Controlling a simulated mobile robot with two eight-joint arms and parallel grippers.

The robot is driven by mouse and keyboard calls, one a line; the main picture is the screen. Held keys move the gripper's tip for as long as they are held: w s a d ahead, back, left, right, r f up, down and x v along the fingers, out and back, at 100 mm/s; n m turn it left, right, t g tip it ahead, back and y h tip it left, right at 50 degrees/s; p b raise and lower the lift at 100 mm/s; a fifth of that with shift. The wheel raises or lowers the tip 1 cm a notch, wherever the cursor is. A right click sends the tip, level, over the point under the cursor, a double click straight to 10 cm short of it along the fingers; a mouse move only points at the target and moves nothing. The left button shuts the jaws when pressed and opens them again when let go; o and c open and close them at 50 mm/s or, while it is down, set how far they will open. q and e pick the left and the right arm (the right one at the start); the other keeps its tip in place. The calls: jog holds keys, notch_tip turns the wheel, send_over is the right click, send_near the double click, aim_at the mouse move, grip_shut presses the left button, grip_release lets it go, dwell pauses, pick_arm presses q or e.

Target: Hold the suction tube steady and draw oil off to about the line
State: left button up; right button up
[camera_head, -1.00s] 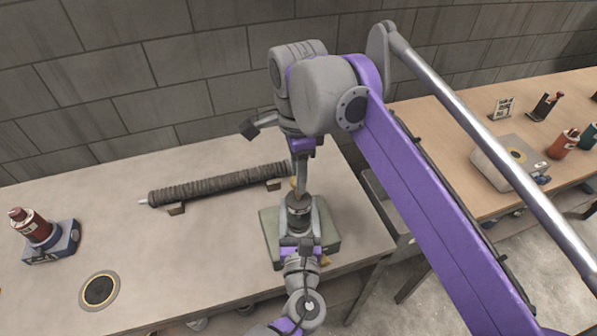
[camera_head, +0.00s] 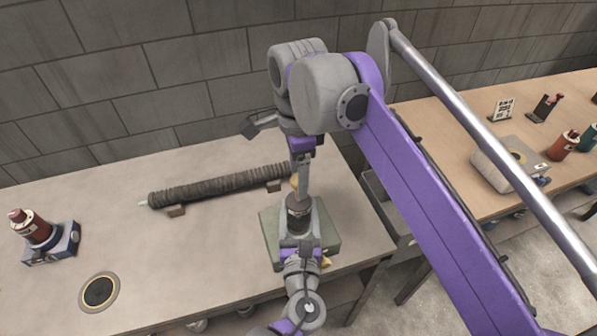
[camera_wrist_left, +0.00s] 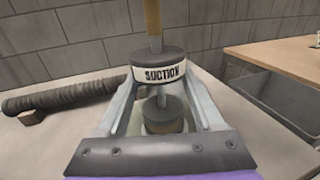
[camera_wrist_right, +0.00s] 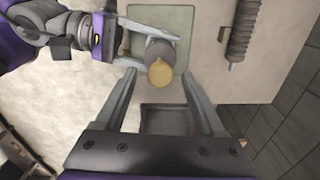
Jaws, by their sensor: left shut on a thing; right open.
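The suction tube (camera_head: 298,213) stands upright over a green pad (camera_head: 270,238) at the table's right end. In the left wrist view it is a dark cylinder with a white SUCTION band (camera_wrist_left: 163,73) and a tan rod (camera_wrist_left: 153,18) rising from its top. My left gripper (camera_wrist_left: 163,88) is shut on the tube, one finger at each side. My right gripper (camera_wrist_right: 160,74) is open and points down from above. In its wrist view the tan round top (camera_wrist_right: 163,82) appears between its fingers, with no contact visible. I cannot make out the oil or the line.
A ribbed dark hose (camera_head: 215,187) lies on supports behind. A red bottle on a blue-grey base (camera_head: 40,232) and a round black disc (camera_head: 99,291) are at left. A grey bin (camera_head: 385,205) sits between this table and the wooden bench (camera_head: 450,140). The table's middle is clear.

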notch_tip(320, 180, up, 12)
dwell(0.6)
dwell(1.1)
pick_arm(q)
jog(key=o, duration=1.6)
jog(key=shift+c, duration=0.2)
